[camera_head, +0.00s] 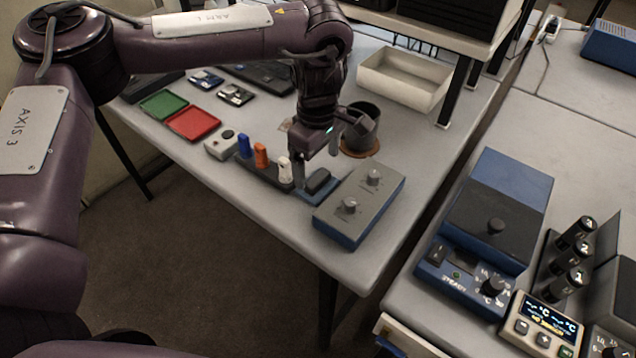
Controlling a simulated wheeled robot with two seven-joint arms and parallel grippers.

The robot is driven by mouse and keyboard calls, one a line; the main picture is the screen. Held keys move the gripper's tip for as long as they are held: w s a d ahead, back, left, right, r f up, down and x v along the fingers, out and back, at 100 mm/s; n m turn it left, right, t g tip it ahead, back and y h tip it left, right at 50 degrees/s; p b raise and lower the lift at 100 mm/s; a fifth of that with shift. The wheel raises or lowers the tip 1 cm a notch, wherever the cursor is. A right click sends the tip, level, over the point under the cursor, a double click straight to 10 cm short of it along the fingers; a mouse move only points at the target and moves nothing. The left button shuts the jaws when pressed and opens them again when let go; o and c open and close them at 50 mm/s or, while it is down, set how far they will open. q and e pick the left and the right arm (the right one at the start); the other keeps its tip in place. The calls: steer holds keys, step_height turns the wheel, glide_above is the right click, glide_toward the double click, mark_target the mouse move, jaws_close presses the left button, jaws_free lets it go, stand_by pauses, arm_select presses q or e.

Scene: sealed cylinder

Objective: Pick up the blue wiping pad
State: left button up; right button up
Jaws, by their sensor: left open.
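What looks like the blue wiping pad (325,196) lies on the grey table, a flat blue piece with a dark block on top. It sits between the rack of coloured bottles and a grey-and-blue box. My left gripper (316,164) points down just above it, its two fingers apart, with nothing seen between them. One finger is near the white bottle and hides part of the pad's left side. I cannot tell whether a finger touches the pad. My right gripper is not in view.
A dark rack (262,174) holds blue, orange and white bottles to the left. The grey-and-blue box (360,205) with two knobs stands close on the right. A dark cup (362,128) stands behind. Red (193,122) and green trays lie at the left.

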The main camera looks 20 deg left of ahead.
mark_target(318, 177)
arm_select(q)
steer(key=f, duration=0.1)
steer(key=f+p, duration=0.1)
steer(key=shift+w+a+f, duration=0.15)
steer(key=shift+w+f, duration=0.1)
steer(key=shift+f, duration=0.1)
step_height(318, 177, down, 2)
steer(key=shift+w+f, duration=0.1)
steer(key=c, duration=1.1)
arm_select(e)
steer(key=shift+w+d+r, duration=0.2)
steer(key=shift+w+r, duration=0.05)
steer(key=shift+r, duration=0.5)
arm_select(q)
steer(key=shift+r, duration=0.55)
step_height(318, 177, up, 5)
steer(key=shift+f+b, duration=0.1)
steer(key=shift+b, duration=0.3)
step_height(318, 177, up, 14)
steer(key=shift+r+p, duration=0.1)
steer(key=shift+p, duration=0.8)
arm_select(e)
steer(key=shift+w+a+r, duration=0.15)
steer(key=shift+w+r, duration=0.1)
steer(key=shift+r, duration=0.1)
